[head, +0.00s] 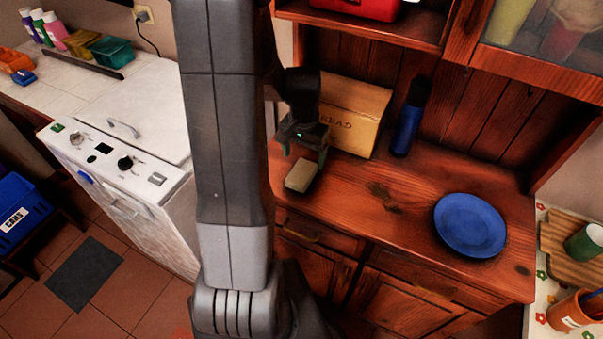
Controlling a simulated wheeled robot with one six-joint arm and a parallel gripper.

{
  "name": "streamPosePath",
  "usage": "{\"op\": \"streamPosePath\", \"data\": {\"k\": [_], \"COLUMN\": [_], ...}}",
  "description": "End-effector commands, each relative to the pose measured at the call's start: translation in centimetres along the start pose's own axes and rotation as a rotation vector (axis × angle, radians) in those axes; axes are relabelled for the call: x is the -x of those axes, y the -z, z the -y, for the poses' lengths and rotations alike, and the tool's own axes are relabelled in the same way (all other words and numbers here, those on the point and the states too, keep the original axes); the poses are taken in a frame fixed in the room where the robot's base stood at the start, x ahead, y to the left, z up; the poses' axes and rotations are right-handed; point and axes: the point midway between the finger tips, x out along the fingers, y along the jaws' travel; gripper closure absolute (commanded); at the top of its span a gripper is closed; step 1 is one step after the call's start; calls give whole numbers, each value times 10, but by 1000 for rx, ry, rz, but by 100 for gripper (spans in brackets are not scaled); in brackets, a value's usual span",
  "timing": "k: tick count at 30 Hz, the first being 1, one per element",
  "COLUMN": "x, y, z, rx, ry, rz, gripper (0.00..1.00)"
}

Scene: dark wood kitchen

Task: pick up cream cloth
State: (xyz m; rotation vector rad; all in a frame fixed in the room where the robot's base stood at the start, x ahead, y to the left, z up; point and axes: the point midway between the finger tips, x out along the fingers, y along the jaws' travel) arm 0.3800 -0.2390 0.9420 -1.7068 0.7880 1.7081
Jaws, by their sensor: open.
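The cream cloth (300,176) is a small, pale folded block lying on the dark wood counter near its left front edge. My gripper (305,158) is just above the cloth, pointing down, with its fingers apart. I cannot tell whether the fingers touch the cloth or stand around it. My arm crosses the left middle of the view and hides the counter's left end.
A wooden bread box (352,118) stands close behind my gripper, with a blue bottle (407,122) to its right. A blue plate (469,225) lies on the counter at right. The counter between cloth and plate is clear. A shelf (370,28) overhangs the back.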

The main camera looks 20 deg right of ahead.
Motion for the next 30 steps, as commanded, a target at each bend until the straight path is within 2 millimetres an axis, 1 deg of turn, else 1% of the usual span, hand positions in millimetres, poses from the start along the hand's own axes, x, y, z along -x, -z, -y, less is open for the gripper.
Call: {"op": "streamPosePath", "data": {"k": [7,15,18,27,28,30], "x": [-14,-46,-53,-56,-56,-56], "y": [-2,-3,-2,-2,-2,-2], "z": [1,5,5,5,5,5], "rx": [1,1,1,1,1,1], "ry": [-1,-1,-1,0,0,0], "rz": [3,3,1,0,0,0], "gripper": [18,18,18,18,22,36]}}
